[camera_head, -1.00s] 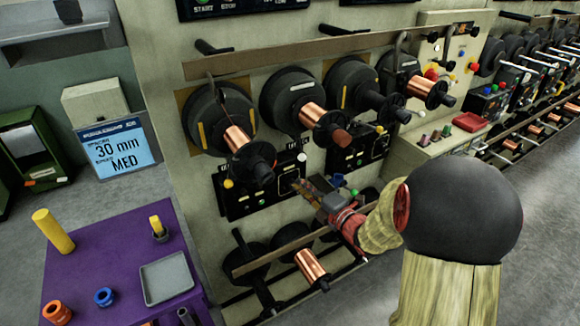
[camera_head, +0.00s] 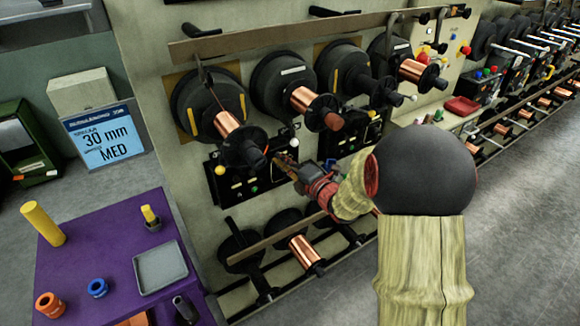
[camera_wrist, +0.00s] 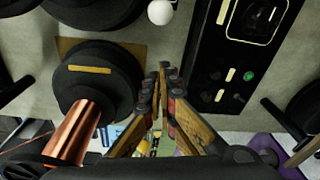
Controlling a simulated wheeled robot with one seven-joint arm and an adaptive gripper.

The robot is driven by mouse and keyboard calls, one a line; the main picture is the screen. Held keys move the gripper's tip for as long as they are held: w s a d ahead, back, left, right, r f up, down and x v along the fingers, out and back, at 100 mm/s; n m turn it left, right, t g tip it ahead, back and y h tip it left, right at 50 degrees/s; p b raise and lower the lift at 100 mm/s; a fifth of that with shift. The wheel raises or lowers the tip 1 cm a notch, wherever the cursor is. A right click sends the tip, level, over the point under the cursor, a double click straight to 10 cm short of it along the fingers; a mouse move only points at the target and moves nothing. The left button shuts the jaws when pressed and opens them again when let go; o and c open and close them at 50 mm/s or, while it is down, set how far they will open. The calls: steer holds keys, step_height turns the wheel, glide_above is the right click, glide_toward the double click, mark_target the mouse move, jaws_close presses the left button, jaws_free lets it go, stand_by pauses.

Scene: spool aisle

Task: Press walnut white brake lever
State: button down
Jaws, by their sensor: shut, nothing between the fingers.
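A small white ball knob (camera_head: 294,142) shows at the top right of the left black control panel, below the second spool head. It also shows at the top of the wrist view (camera_wrist: 160,12). A brown-ended copper spool (camera_head: 318,106) sits above and right of it; I cannot tell whether the knob's lever belongs to that spool. My gripper (camera_head: 278,160) is just below and left of the knob in the head view. In the wrist view its fingertips (camera_wrist: 163,66) are together and empty, with a visible gap to the knob. The lever's shaft is not clear.
A copper spool (camera_head: 233,131) overhangs left of my gripper. The panel (camera_head: 238,178) has a yellow knob (camera_head: 220,170). Another white knob (camera_head: 413,98) is farther right. A lower row has copper spools (camera_head: 306,254). A purple table (camera_head: 85,270) stands at left; the right floor is clear.

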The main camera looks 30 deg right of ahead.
steer(key=shift+w+d+r+b, duration=0.15)
steer(key=shift+w+d+b, duration=0.1)
steer(key=shift+w+d, duration=0.5)
steer(key=shift+w+d+r+b, duration=0.1)
steer(key=shift+w+d+b, duration=0.1)
steer(key=shift+w+d, duration=0.55)
steer(key=shift+s+d, duration=0.3)
steer(key=shift+d, duration=0.05)
